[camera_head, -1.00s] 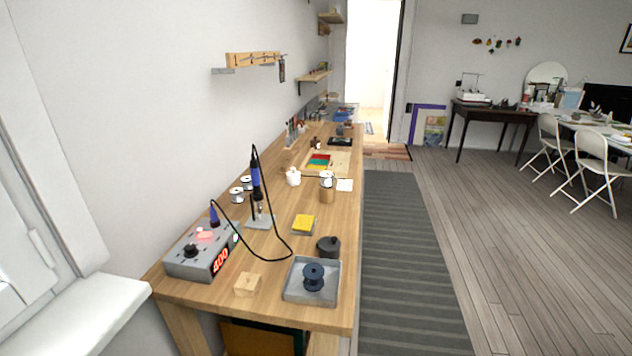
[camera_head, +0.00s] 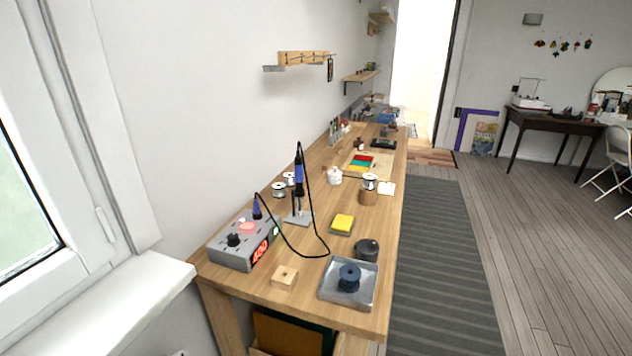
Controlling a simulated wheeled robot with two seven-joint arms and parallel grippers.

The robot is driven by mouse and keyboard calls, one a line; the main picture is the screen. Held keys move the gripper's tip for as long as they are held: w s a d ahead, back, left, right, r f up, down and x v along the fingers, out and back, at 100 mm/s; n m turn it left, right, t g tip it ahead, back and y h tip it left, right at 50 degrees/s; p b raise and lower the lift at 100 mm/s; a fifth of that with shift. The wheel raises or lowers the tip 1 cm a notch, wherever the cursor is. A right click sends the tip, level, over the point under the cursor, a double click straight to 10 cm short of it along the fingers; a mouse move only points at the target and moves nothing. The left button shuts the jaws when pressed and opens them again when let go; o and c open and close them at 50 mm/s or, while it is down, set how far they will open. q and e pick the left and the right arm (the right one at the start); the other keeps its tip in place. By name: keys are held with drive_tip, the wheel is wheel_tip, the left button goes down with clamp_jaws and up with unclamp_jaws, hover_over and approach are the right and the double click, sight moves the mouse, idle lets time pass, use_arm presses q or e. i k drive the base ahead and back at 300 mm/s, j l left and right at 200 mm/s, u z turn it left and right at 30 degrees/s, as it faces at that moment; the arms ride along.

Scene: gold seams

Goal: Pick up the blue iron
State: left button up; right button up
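The blue iron (camera_head: 299,180) stands upright in its metal stand (camera_head: 298,218) on the wooden workbench. It has a blue grip and a black cable. The cable loops down over the bench to the grey soldering station (camera_head: 245,240), which has a lit red display and a blue plug on top. The iron's tip is too small to make out. Neither of my grippers is in view.
The workbench (camera_head: 312,292) runs away along the wall. Near the iron are a yellow sponge (camera_head: 342,224), a dark round pot (camera_head: 367,250), a metal tray (camera_head: 332,291) with a dark spool (camera_head: 349,277), and a wooden block (camera_head: 284,277). A striped rug (camera_head: 440,260) lies on clear floor to the right.

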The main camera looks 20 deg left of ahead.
sight(298, 163)
drive_tip(key=i+l+u, duration=0.1)
drive_tip(key=u, duration=0.25)
drive_tip(key=l+u, duration=0.15)
drive_tip(key=u, duration=0.25)
